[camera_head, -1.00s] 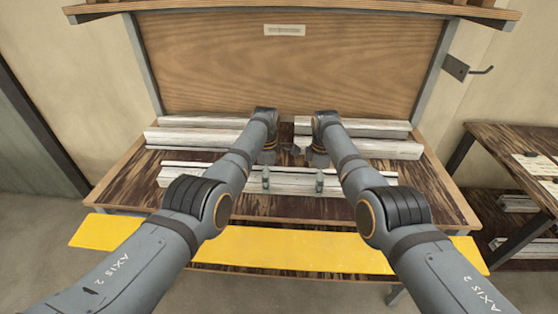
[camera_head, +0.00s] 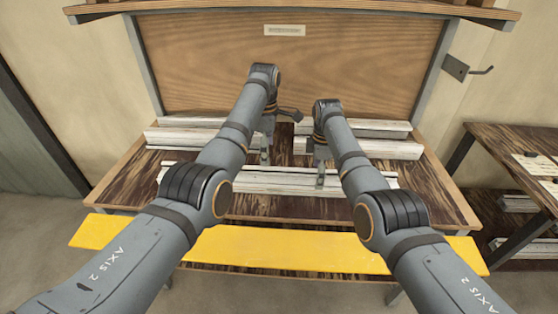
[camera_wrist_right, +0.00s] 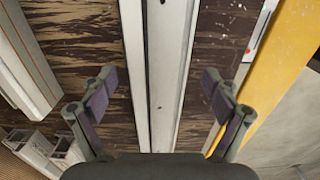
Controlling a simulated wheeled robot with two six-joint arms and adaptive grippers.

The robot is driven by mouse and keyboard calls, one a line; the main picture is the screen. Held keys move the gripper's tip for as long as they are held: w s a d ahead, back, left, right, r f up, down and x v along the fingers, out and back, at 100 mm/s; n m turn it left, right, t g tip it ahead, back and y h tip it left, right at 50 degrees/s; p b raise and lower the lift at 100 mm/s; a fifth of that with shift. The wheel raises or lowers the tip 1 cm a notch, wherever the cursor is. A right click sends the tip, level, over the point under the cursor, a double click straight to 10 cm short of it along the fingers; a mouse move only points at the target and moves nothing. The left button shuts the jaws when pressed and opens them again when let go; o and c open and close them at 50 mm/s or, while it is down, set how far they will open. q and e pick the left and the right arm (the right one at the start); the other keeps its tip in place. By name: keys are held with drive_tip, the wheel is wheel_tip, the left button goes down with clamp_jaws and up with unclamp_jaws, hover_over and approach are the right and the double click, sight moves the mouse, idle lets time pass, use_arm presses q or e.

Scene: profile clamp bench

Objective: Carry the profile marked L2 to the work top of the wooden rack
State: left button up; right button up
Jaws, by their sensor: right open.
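A long pale profile (camera_head: 285,183) lies lengthwise along the front of the dark wooden work top (camera_head: 270,207). No L2 mark is readable on it. My right gripper (camera_head: 320,180) is over its right half. In the right wrist view the gripper's fingers (camera_wrist_right: 158,80) are spread, with the profile (camera_wrist_right: 165,50) running between them and apparently below them. My left gripper (camera_head: 265,156) is above and behind the profile's middle, apart from it. It is small and seen edge-on, so its opening is unclear.
More pale profiles lie at the back left (camera_head: 185,136) and back right (camera_head: 385,149) of the work top, before an upright wooden panel (camera_head: 350,70). A yellow board (camera_head: 290,248) runs along the front. A hook (camera_head: 470,69) sticks out at right. A second table (camera_head: 500,150) stands at far right.

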wheel_tip(320, 180, up, 9)
drive_tip(key=shift+f, duration=0.15)
drive_tip(key=shift+s+f, duration=0.1)
idle(0.3)
